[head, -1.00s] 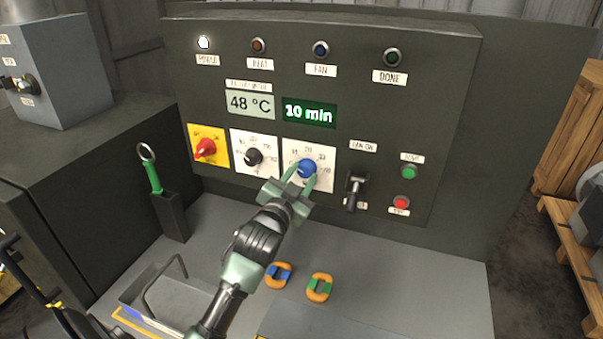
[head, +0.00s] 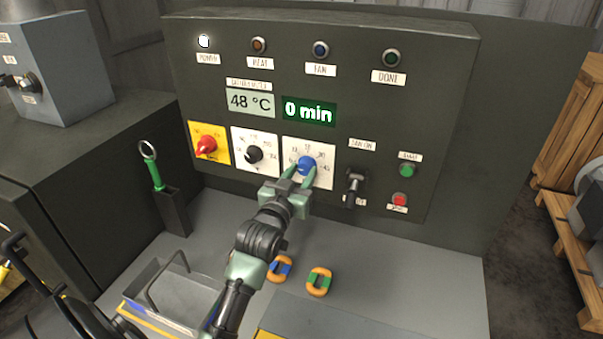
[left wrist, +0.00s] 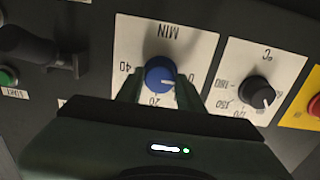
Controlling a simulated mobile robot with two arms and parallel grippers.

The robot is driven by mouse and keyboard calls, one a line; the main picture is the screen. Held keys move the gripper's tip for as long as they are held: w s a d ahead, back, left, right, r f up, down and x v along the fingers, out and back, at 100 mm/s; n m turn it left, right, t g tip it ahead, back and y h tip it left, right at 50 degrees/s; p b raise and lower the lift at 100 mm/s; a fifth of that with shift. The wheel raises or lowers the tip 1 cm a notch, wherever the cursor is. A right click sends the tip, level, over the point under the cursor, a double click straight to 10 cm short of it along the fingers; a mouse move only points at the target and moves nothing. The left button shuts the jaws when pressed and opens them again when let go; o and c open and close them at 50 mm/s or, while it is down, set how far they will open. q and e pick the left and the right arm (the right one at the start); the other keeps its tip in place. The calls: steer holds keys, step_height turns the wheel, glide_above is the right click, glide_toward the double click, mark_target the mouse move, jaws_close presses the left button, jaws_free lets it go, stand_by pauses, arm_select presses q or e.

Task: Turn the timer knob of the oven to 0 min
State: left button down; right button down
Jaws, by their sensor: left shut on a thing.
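The oven's blue timer knob (head: 306,166) sits on a white dial plate; it also shows in the left wrist view (left wrist: 159,74) on the plate marked MIN. The green timer display (head: 309,112) reads 0 min. My left gripper (head: 298,178) is shut on the blue knob, with one green finger on each side of it; its fingers also show in the left wrist view (left wrist: 158,88). The lower part of the dial scale is partly hidden by the gripper. My right gripper is not in view.
Beside the timer are a black temperature knob (head: 254,154), a red switch (head: 205,146) on yellow and a black lever (head: 354,187). The temperature display (head: 250,103) reads 48 °C. A tray (head: 176,296) and two orange-rimmed pieces (head: 319,281) lie on the bench below.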

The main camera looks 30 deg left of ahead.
arm_select(q)
steer(key=c, duration=0.9)
jaws_free()
steer(key=b+v, duration=0.2)
steer(key=v, duration=0.5)
steer(key=shift+s+b, duration=0.35)
steer(key=shift+b, duration=0.05)
